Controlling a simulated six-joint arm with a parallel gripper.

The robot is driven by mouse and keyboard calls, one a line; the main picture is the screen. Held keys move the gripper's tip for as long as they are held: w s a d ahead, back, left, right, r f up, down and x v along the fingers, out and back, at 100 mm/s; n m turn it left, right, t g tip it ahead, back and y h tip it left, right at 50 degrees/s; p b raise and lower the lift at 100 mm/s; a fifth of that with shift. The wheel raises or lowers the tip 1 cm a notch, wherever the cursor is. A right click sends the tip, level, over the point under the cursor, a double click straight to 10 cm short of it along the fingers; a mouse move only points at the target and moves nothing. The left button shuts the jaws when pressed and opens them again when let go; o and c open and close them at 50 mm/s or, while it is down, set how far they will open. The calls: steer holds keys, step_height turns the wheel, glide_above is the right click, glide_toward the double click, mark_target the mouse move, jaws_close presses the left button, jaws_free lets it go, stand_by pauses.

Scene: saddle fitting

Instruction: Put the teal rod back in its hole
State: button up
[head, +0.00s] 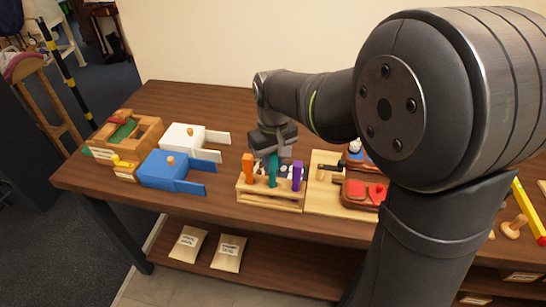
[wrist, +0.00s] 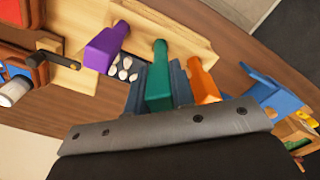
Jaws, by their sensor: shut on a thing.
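The teal rod (head: 273,178) is upright at the middle of a wooden rack (head: 270,202), between an orange rod (head: 248,168) and a purple rod (head: 297,176). In the wrist view the teal rod (wrist: 158,85) lies between the grey-blue fingers of my gripper (wrist: 158,80), which is shut on it. The purple rod (wrist: 106,48) and the orange rod (wrist: 202,82) stand on either side. My gripper (head: 272,158) is over the rack from behind. I cannot tell whether the teal rod's lower end is inside its hole.
Several white rounded things (wrist: 124,68) sit close beside the fingers. A blue box (head: 163,170) and a white box (head: 184,138) with open flaps stand left. A wooden board (head: 322,198) with a dark-handled tool adjoins the rack's right. Table is clear behind the boxes.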

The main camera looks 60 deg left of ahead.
steer(key=shift+f, duration=1.2)
steer(key=o, duration=0.9)
step_height(320, 180, up, 17)
steer(key=shift+r, duration=0.2)
